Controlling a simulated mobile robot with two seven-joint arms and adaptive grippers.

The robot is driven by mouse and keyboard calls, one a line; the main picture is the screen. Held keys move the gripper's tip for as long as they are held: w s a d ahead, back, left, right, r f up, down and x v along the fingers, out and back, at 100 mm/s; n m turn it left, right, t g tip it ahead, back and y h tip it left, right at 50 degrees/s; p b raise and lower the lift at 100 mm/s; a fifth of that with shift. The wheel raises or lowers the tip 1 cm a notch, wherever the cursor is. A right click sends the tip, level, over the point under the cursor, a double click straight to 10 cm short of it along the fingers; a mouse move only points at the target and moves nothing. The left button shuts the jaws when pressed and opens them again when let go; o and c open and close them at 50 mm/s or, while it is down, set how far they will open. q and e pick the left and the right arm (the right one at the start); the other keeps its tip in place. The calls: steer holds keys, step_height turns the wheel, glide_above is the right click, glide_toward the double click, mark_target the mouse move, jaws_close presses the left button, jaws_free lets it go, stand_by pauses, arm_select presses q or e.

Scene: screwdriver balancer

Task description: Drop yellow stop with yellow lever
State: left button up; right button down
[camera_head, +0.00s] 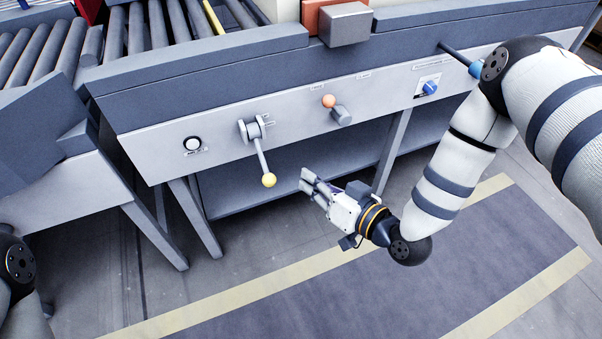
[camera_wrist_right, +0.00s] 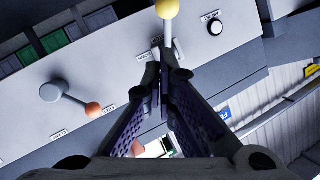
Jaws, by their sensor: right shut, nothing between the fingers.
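The yellow lever (camera_head: 268,180) has a yellow ball at its end and hangs down from a grey bracket on the front panel of the conveyor (camera_head: 225,150). Its ball also shows at the top of the right wrist view (camera_wrist_right: 168,9). A yellow bar (camera_head: 214,19) lies among the rollers at the top; I cannot tell if it is the yellow stop. My right gripper (camera_head: 306,181) is shut and empty, apart from the ball and to its right. In the right wrist view its fingertips (camera_wrist_right: 162,55) point toward the lever. My left gripper is not in view.
An orange-knobbed lever (camera_head: 330,101) sits right of the yellow one. A round button (camera_head: 192,144) is to the left and a blue knob (camera_head: 429,87) to the right on the panel. Table legs and a lower shelf are below. The floor in front is clear.

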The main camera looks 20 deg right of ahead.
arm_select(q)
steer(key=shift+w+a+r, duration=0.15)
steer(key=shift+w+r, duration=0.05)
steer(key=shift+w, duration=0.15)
arm_select(e)
steer(key=v, duration=0.5)
steer(key=shift+s+f, duration=0.2)
steer(key=s+a+f+g+h+p, duration=0.1)
steer(key=s+f+g+p, duration=0.1)
steer(key=s+f+g, duration=0.3)
steer(key=s+a+g+p, duration=0.2)
steer(key=s+g, duration=0.1)
steer(key=s, duration=0.4)
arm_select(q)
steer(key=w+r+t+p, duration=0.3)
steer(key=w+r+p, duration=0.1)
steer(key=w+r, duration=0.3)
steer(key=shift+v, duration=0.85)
arm_select(e)
steer(key=s+d+r+g+h, duration=0.1)
steer(key=s+d+g+h, duration=0.1)
steer(key=s, duration=0.9)
steer(key=s+d+r+g+h, duration=0.1)
steer(key=s+d+g, duration=0.3)
steer(key=s, duration=0.8)
steer(key=g+h, duration=0.1)
steer(key=g, duration=0.1)
steer(key=shift+r+g+h, duration=0.35)
steer(key=shift+g+h, duration=0.05)
